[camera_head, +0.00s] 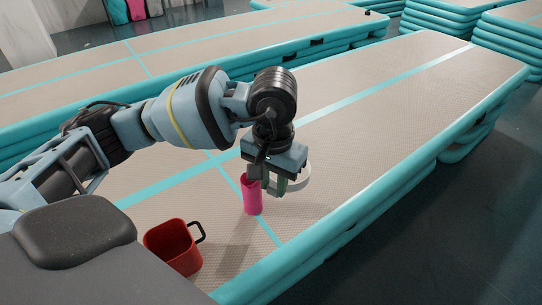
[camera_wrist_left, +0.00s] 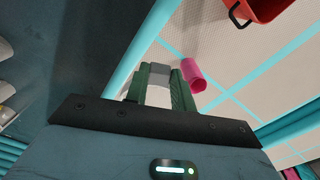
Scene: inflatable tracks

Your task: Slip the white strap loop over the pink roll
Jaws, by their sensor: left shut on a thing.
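The pink roll (camera_head: 253,202) stands upright on the beige mat; my gripper overlaps its top edge in the head view. In the left wrist view the pink roll (camera_wrist_left: 194,75) shows just right of my fingers. My left gripper (camera_head: 276,186) points down beside the roll and is shut on the white strap loop (camera_head: 301,183). The loop curves out to the right of the fingers, off the mat, and is not around the roll. In the left wrist view, part of the strap (camera_wrist_left: 158,97) shows between the green fingers (camera_wrist_left: 160,82). My right gripper is not in view.
A red mug-like container (camera_head: 172,247) with a black handle stands left of the roll, near my body. The teal mat edge (camera_head: 345,222) runs along the right, with dark floor beyond. The mat (camera_head: 400,90) is clear farther back. Other inflatable tracks lie behind.

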